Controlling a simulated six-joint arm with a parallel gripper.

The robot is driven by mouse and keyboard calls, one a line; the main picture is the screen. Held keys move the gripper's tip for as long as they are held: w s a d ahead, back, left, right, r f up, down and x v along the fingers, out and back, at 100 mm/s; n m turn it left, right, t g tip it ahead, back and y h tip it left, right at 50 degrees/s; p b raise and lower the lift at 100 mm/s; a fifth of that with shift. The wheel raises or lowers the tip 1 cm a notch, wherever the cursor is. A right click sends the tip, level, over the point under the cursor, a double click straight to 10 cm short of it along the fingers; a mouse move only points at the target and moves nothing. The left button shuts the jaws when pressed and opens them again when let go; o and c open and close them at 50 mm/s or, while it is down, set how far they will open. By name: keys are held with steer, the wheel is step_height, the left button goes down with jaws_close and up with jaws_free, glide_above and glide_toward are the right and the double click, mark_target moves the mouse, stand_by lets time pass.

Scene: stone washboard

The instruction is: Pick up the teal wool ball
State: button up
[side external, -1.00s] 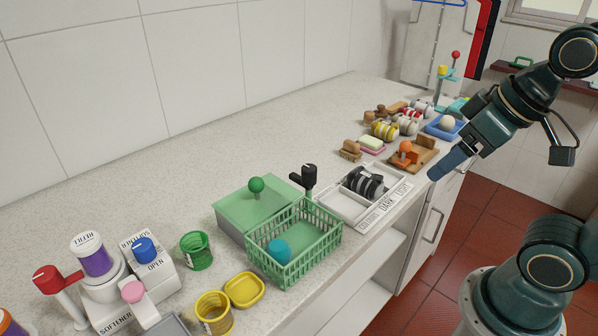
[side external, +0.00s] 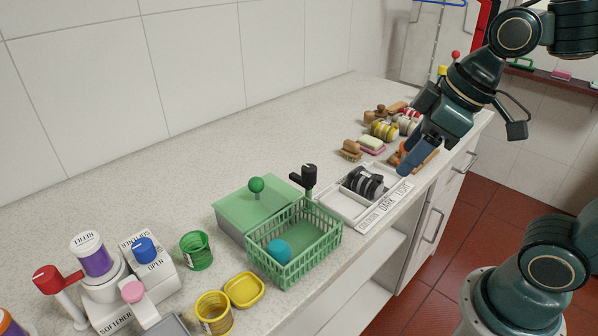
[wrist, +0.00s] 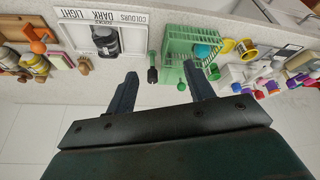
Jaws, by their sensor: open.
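The teal wool ball (side external: 277,251) lies inside the green slatted basket (side external: 318,243), toward its left end. The ball also shows in the wrist view (wrist: 202,51), in the green basket (wrist: 176,47). My gripper (side external: 411,163) is above the right part of the counter, near the sorting tray, well to the right of the basket. In the wrist view my two fingers (wrist: 159,84) are spread apart with nothing between them. The ball is apart from my gripper.
A white tray labelled COLOURS, DARK, LIGHT (side external: 345,208) holds dark rolls (side external: 362,183). A green box with a ball knob (side external: 257,186) stands behind the basket. Yellow and green cups (side external: 197,250) and a softener dispenser (side external: 104,283) stand left. The counter's back is clear.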

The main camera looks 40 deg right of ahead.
steer(key=w+a+f+n+g+y, duration=0.1)
steer(key=w+a+f+n+y, duration=0.1)
steer(key=w+a+n, duration=0.4)
steer(key=n+g+y, duration=0.1)
steer(key=n+g, duration=0.1)
steer(key=n, duration=0.3)
glide_toward(279, 244)
steer(key=v, duration=0.2)
steer(key=shift+w+d+r, duration=0.15)
steer(key=shift+r, duration=0.25)
steer(key=shift+x, duration=4.3)
steer(key=shift+s+x, duration=0.2)
steer(key=shift+x, duration=2.4)
steer(key=c, duration=0.6)
